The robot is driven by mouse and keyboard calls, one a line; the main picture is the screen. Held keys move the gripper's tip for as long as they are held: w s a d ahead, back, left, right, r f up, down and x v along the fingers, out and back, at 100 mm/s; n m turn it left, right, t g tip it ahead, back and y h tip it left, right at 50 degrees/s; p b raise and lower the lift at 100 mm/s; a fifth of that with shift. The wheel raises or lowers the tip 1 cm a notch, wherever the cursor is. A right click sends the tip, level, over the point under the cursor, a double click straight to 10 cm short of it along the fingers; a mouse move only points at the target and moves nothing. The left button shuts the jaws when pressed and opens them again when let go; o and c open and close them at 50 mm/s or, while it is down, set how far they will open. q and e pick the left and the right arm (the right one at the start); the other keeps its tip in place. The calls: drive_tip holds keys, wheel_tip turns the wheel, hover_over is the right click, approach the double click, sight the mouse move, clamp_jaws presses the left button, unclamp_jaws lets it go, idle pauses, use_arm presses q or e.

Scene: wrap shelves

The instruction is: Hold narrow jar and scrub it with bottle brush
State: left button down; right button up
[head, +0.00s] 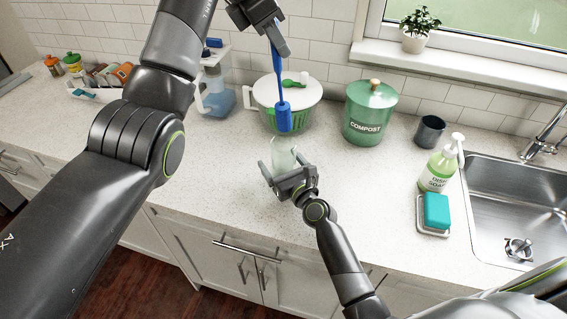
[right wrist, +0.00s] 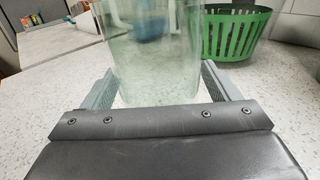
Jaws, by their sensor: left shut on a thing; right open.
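The narrow jar (head: 284,156) is pale clear green glass and stands upright on the counter. My right gripper (head: 281,183) is open with a finger on each side of the jar; the right wrist view also shows the jar (right wrist: 155,60) between the fingers (right wrist: 158,95). The blue bottle brush (head: 284,112) hangs head down, its head just above the jar's mouth. My left gripper (head: 268,40) is shut on the brush's upper handle, high above the counter. The top of the handle is hidden in the gripper.
Behind stand a green and white salad spinner (head: 310,92), a blue water pitcher (head: 216,90) and a green compost bin (head: 369,118). Dish soap (head: 438,168), a teal sponge (head: 436,209) and a sink (head: 500,205) are at right. The front counter left of the jar is clear.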

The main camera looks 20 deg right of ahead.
drive_tip(key=s, duration=0.3)
drive_tip(key=s+d, duration=0.1)
drive_tip(key=s, duration=0.3)
drive_tip(key=s+d, duration=0.1)
drive_tip(key=s, duration=0.3)
drive_tip(key=shift+s+d, duration=0.1)
drive_tip(key=shift+s, duration=0.15)
